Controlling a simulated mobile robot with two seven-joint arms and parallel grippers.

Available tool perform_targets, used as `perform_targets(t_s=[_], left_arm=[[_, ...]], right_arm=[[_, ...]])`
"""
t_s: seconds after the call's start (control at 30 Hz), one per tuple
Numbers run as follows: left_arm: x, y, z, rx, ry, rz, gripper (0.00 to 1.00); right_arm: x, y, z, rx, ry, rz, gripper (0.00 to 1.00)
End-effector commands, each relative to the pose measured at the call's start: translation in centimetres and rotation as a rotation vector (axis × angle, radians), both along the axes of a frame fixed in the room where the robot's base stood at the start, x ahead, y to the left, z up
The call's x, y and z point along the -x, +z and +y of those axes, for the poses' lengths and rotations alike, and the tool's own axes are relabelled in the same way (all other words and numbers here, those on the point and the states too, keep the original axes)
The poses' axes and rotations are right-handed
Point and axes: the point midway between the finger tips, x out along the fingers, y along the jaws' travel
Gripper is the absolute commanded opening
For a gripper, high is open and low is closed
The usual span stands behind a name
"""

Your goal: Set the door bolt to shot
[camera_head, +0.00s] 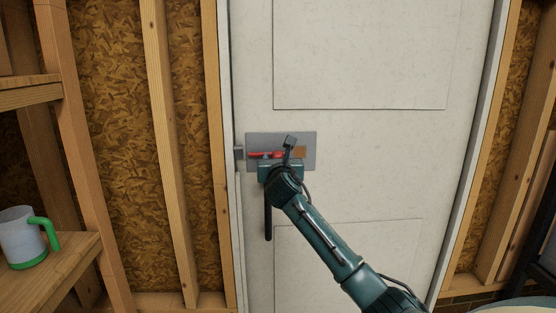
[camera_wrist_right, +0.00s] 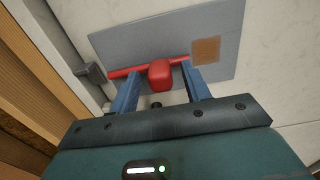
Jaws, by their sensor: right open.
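The door bolt has a red bar with a red knob on a grey plate (camera_head: 309,138) on the white door (camera_head: 360,55). In the right wrist view the red knob (camera_wrist_right: 160,75) stands between the two blue fingers of my right gripper (camera_wrist_right: 160,92), which is open around it. The red bar (camera_wrist_right: 122,73) points left toward a grey keeper (camera_wrist_right: 88,73) on the frame; its left end looks short of the keeper. A tan patch (camera_wrist_right: 206,53) lies on the plate right of the knob. In the head view my right gripper hides part of the bolt. My left gripper is not in view.
A dark vertical door handle (camera_head: 268,215) hangs below the bolt plate. Wooden studs (camera_head: 170,150) flank the door. At the left, a white mug with a green handle (camera_head: 20,235) stands on a wooden shelf (camera_head: 70,262). The door's right side is clear.

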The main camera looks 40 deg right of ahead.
Motion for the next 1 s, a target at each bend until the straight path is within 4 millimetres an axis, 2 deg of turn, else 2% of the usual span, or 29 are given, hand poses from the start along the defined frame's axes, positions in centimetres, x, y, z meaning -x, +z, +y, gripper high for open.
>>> perform_targets(t_s=[0.07,0.6,0.87,1.0], left_arm=[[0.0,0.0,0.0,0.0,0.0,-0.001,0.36],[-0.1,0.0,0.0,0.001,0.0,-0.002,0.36],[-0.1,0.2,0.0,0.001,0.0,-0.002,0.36],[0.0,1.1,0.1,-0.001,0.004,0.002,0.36]], right_arm=[[0.0,0.0,0.0,0.0,0.0,0.0,0.44],[0.0,0.0,0.0,0.0,0.0,0.0,0.0],[-0.1,0.1,0.2,0.0,0.001,0.0,0.0],[-1.2,0.3,2.0,-0.002,0.002,0.003,0.0]])
